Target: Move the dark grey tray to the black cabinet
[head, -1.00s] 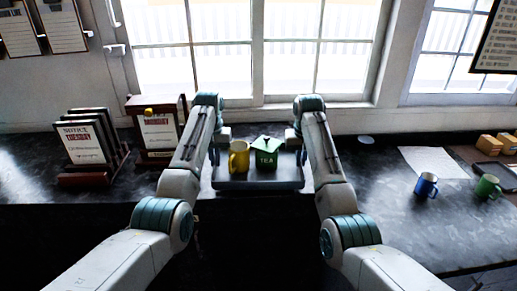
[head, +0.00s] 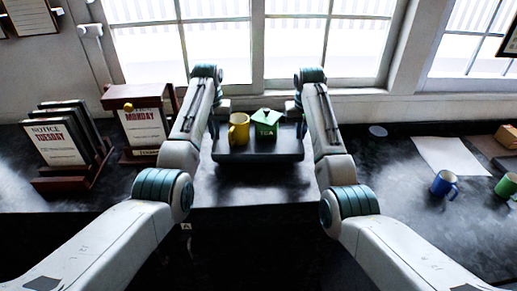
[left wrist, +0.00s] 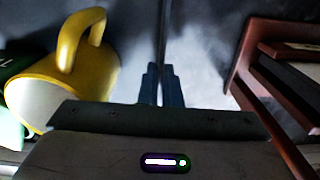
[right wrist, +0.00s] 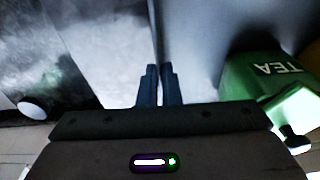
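The dark grey tray (head: 262,157) is between my two grippers over the dark counter, in the middle of the head view. It carries a yellow mug (head: 238,130) and a green tea box (head: 266,119). My left gripper (left wrist: 161,84) has its fingers close together on either side of the tray's left rim, beside the mug. My right gripper (right wrist: 159,84) holds the right rim the same way, beside the tea box. In the head view both fingertips are mostly hidden by my arms. I cannot make out a separate black cabinet.
Calendar stands marked Tuesday (head: 60,145) and Monday (head: 145,128) are left of the tray. White paper (head: 446,155), a blue mug (head: 445,184) and a green mug (head: 507,186) are on the right. Bare counter (head: 255,185) lies in front of the tray; a window is behind.

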